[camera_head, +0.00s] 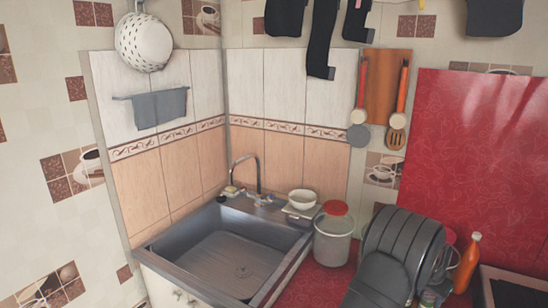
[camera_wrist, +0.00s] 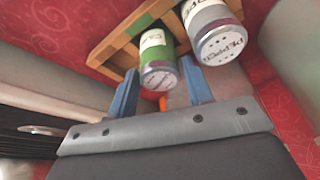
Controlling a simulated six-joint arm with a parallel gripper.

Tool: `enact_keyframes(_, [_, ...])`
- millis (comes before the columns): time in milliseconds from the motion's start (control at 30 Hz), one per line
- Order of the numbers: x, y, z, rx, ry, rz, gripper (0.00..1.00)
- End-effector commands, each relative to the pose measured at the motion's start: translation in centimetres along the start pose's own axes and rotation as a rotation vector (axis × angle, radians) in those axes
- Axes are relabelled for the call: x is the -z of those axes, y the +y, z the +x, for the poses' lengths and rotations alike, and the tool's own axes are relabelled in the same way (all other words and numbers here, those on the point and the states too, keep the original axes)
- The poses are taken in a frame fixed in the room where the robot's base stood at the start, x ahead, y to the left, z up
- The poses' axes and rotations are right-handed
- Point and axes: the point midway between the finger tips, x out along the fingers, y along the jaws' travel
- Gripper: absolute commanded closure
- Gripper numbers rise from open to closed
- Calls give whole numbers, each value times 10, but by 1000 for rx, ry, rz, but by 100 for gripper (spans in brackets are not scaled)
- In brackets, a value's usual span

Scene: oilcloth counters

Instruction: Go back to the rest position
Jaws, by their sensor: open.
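My gripper (camera_wrist: 159,68) shows in the wrist view with its two blue fingers spread apart. It is open and I see nothing held in it. A spice jar with a green band (camera_wrist: 157,58) shows beyond the fingers, between their tips in the picture. Whether it touches a finger I cannot tell. A second jar, labelled pepper (camera_wrist: 214,35), is just right of it. My gripper's fingers cannot be made out in the head view.
A wooden rack (camera_wrist: 110,45) is beside the jars over red oilcloth (camera_wrist: 60,25). In the head view, a sink (camera_head: 232,262) with a tap (camera_head: 246,172) fills the corner. A bowl (camera_head: 302,198), a red-lidded container (camera_head: 333,243) and an orange bottle (camera_head: 467,262) stand to its right.

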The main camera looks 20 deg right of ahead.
Motion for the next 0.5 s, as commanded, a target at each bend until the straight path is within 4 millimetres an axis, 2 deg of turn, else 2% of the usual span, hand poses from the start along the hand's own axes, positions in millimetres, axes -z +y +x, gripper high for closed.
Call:
enact_keyframes(33, [0,0,11,0,-2,0,54])
enact_keyframes(133, [-2,0,27,0,-2,0,54])
enact_keyframes(167, [3,0,15,1,5,0,54])
enact_keyframes(233, [6,0,4,1,5,0,54])
enact_keyframes(500, [11,0,-16,0,0,0,54])
